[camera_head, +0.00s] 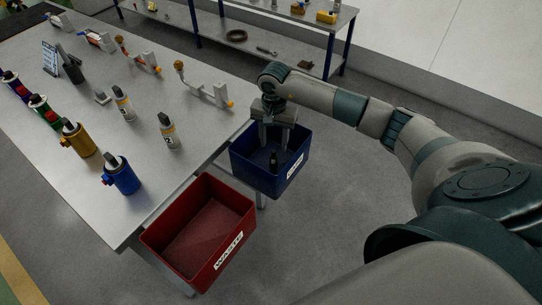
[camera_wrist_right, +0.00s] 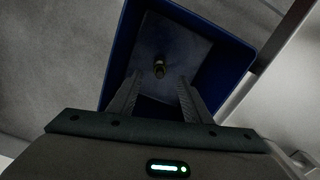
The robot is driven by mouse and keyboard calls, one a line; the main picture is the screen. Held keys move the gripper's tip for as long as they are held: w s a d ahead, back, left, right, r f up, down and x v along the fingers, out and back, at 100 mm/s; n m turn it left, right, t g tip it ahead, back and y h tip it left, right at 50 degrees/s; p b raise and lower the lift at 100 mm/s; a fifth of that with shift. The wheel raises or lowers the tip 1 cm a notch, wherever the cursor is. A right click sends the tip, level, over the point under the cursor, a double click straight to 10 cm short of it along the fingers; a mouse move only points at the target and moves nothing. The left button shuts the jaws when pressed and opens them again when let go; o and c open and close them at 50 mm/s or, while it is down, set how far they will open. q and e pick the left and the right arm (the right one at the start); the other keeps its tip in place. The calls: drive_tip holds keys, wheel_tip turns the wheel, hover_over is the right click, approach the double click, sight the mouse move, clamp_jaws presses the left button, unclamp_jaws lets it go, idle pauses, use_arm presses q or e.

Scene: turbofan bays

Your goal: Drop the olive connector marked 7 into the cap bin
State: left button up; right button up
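The cap bin is the blue open box (camera_head: 243,163) with a white label on its front wall; it also fills the middle of the right wrist view (camera_wrist_right: 239,55). My right gripper (camera_head: 275,146) is over this bin, pointing down, with its fingers spread and nothing between them. The dark olive connector (camera_head: 273,161) is inside the bin's walls, below and apart from the fingertips. It also shows beyond the fingertips in the right wrist view (camera_wrist_right: 159,68). I cannot read its mark or tell whether it touches the floor of the bin. My left gripper is out of view.
A red bin (camera_head: 159,243) marked WASTE stands beside the blue bin. The metal table (camera_head: 185,88) at left holds several coloured canisters, two grey-and-yellow bottles (camera_head: 169,131) and several brackets. A shelf (camera_head: 275,60) stands at the back.

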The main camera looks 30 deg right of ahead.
drive_tip(key=shift+r, duration=0.1)
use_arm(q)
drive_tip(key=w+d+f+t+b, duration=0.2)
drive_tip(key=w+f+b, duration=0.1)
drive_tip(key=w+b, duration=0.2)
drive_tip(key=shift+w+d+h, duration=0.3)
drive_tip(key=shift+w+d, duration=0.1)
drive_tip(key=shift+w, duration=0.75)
use_arm(e)
wheel_tip(320, 180, up, 17)
drive_tip(key=shift+r, duration=0.15)
